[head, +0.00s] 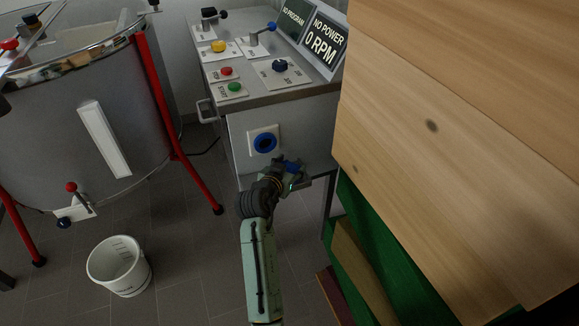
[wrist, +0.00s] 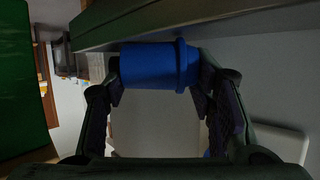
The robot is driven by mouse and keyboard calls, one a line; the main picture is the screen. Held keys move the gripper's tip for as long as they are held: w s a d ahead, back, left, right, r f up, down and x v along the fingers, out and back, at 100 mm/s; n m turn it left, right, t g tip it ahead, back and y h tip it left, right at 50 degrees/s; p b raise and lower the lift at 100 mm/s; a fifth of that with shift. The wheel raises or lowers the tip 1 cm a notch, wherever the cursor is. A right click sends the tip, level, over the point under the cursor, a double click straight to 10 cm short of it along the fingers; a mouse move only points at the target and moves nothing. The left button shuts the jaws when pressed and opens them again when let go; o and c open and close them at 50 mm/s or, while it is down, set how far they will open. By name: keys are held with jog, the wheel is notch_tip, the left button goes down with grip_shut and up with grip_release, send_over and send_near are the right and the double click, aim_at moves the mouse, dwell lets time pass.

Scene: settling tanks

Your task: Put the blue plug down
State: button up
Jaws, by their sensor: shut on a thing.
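The blue plug (wrist: 150,68) is a short cylinder with a raised collar at its right end. It sits between the fingers of my gripper (wrist: 160,88) in the wrist view, and the fingers are shut on it. In the head view my gripper (head: 292,178) is in front of the grey control cabinet, below and right of the blue round socket (head: 265,143). A bit of the blue plug (head: 291,165) shows between the fingers there; the rest is hidden by them. The plug is apart from the socket.
The control cabinet (head: 285,98) carries buttons, knobs and a display reading "NO POWER 0 RPM". A stack of wooden boxes (head: 450,110) stands close on the right, above a green box (head: 375,235). A steel tank (head: 60,130) with red legs and a white bucket (head: 120,265) are left. Floor between is clear.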

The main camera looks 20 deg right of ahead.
jog(key=shift+f, duration=0.2)
jog(key=o, duration=1)
jog(key=shift+o, duration=0.2)
jog(key=shift+r, duration=0.1)
jog(key=shift+r, duration=0.3)
jog(key=shift+r+p, duration=0.55)
jog(key=shift+p, duration=0.05)
jog(key=b+v, duration=0.2)
jog(key=v, duration=0.9)
jog(key=shift+s+a, duration=0.3)
jog(key=shift+a, duration=0.05)
